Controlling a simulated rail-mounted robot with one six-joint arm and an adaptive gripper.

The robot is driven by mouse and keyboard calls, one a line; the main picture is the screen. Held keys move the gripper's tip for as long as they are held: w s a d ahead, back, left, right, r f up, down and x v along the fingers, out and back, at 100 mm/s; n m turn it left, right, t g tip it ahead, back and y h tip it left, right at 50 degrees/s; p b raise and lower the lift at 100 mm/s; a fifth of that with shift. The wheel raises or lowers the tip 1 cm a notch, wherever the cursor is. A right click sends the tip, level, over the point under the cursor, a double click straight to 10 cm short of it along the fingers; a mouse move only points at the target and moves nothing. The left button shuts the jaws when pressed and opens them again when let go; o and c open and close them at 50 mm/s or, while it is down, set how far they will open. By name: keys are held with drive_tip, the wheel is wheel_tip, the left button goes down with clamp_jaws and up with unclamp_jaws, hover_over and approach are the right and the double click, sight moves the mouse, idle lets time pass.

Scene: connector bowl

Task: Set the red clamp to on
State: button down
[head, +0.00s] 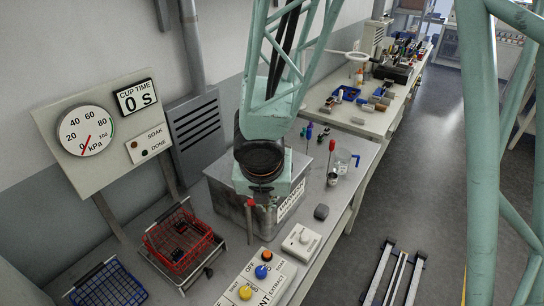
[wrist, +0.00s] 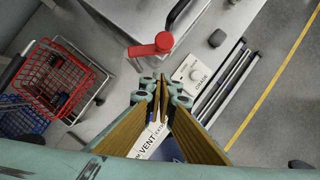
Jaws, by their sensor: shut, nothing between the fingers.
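The red clamp (wrist: 152,45) shows in the wrist view as a red cap with a short lever pointing left, on a grey post beside a metal box. In the head view a red-topped post (head: 250,204), likely the same clamp, stands at the box's front. My gripper (wrist: 160,92) is in the wrist view, its two fingers meeting at the tips with nothing between them. The tips appear just below the clamp in the picture and apart from it. In the head view my arm's end hangs over the box and the fingertips are hidden. I cannot read any on mark.
The metal box (head: 232,206) stands under my arm. A white knob unit (head: 301,240) and a button panel (head: 256,278) lie in front. A red wire basket (head: 178,238) and a blue one (head: 108,285) are at left. A gauge board (head: 105,135) is behind.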

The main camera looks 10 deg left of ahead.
drive_tip(key=shift+w+a+f+p, duration=0.1)
drive_tip(key=shift+w+p, duration=0.15)
drive_tip(key=shift+w, duration=0.45)
drive_tip(key=shift+w+a+r+p, duration=0.15)
drive_tip(key=shift+w+p, duration=0.15)
drive_tip(key=shift+w, duration=0.35)
drive_tip(key=shift+w+a+f+p, duration=0.15)
drive_tip(key=shift+w+p, duration=0.1)
drive_tip(key=shift+w, duration=0.45)
drive_tip(key=shift+w+n, duration=0.2)
drive_tip(key=shift+n, duration=0.1)
